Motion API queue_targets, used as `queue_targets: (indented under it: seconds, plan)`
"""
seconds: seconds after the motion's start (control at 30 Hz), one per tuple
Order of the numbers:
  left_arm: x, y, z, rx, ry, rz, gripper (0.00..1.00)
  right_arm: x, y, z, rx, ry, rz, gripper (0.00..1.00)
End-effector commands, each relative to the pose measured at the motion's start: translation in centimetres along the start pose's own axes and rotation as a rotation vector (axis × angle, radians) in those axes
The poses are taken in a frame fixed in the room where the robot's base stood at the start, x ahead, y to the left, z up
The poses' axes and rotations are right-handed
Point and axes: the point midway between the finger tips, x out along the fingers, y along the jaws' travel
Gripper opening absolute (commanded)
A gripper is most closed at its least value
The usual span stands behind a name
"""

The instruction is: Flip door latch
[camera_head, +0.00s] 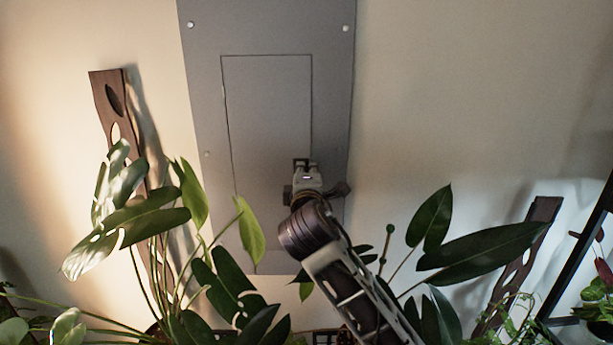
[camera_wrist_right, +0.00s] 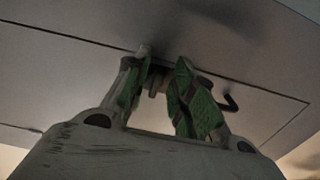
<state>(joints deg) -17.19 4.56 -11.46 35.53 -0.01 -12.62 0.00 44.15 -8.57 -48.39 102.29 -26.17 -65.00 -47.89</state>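A grey metal panel (camera_head: 330,95) with a rectangular door (camera_head: 268,110) is on the wall in the head view. My right gripper (camera_head: 303,168) is up against the lower right part of the door and hides most of the latch there. In the right wrist view, the latch (camera_wrist_right: 155,80) is a small piece projecting from the door face, between the two green-padded fingers of my right gripper (camera_wrist_right: 163,60). The fingers are apart with a visible gap; whether either touches the latch is unclear. My left gripper is not in view.
Leafy plants (camera_head: 150,220) stand in front of the panel's lower left, and more dark leaves (camera_head: 480,245) are at the right, close to my right forearm. A brown wooden board (camera_head: 105,95) leans on the wall at left. The upper wall is clear.

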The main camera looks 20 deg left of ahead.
Motion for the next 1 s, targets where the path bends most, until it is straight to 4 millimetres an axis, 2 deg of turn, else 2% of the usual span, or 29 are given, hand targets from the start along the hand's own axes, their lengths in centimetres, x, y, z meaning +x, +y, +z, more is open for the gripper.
queue_targets:
  seconds: [0.53,0.77,1.0]
  plan:
    - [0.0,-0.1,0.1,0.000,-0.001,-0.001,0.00,-0.6,0.1,0.0,-0.001,0.001,0.003,0.29]
    - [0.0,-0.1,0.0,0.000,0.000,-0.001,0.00,-2.4,0.0,0.0,-0.001,0.001,0.002,0.29]
    - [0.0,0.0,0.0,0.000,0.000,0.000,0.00,-5.1,0.0,0.0,-0.001,0.001,0.002,0.29]
